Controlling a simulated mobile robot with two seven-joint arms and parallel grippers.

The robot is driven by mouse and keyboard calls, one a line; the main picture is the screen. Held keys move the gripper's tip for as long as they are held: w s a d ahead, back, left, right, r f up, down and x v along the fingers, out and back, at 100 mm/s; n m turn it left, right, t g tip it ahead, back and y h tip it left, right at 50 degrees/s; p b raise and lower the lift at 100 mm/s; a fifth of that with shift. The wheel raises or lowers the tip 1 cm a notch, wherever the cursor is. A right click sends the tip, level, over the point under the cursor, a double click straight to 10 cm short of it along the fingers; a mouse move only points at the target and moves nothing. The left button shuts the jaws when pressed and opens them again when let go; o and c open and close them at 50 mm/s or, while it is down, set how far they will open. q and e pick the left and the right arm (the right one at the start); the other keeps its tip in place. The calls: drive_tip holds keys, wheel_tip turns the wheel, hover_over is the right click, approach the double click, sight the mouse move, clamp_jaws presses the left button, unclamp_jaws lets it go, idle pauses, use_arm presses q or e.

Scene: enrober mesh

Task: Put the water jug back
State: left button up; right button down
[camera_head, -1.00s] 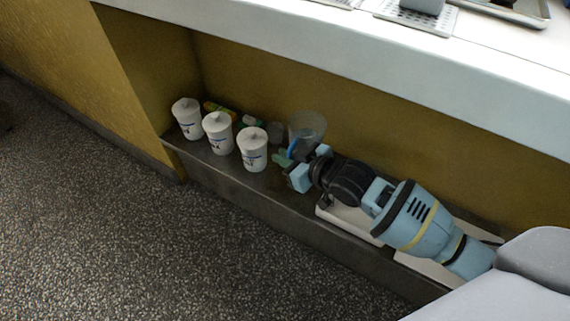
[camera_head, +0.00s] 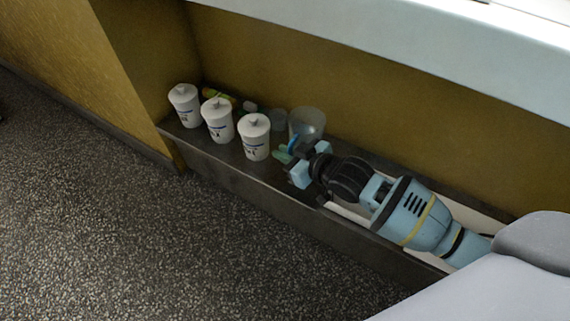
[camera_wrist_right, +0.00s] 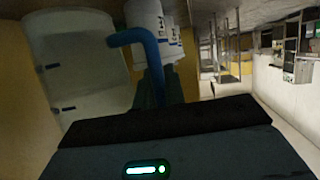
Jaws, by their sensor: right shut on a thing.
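The water jug (camera_head: 307,121) is a clear, round vessel with a blue handle. It is on the low ledge under the counter, against the back wall, just right of the white canisters. My right gripper (camera_head: 289,153) is at the jug's front, shut on its handle. In the right wrist view the jug (camera_wrist_right: 80,75) fills the upper left, with the blue handle (camera_wrist_right: 137,38) running down between the dark fingers. The jug looks upright; its base is hidden behind the gripper, so I cannot tell whether it touches the ledge. My left gripper is not in view.
Three white lidded canisters (camera_head: 218,121) stand in a row to the left on the ledge (camera_head: 225,163). Small green and orange items (camera_head: 219,97) and a small clear container (camera_head: 278,119) lie behind them. White trays lie under my right arm. The counter (camera_head: 420,45) overhangs above.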

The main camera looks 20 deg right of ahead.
wheel_tip(320, 180, down, 5)
drive_tip(key=b, duration=0.2)
drive_tip(key=shift+b, duration=0.3)
drive_tip(key=shift+r, duration=0.2)
drive_tip(key=shift+f, duration=0.25)
drive_tip(key=c, duration=1.5)
unclamp_jaws()
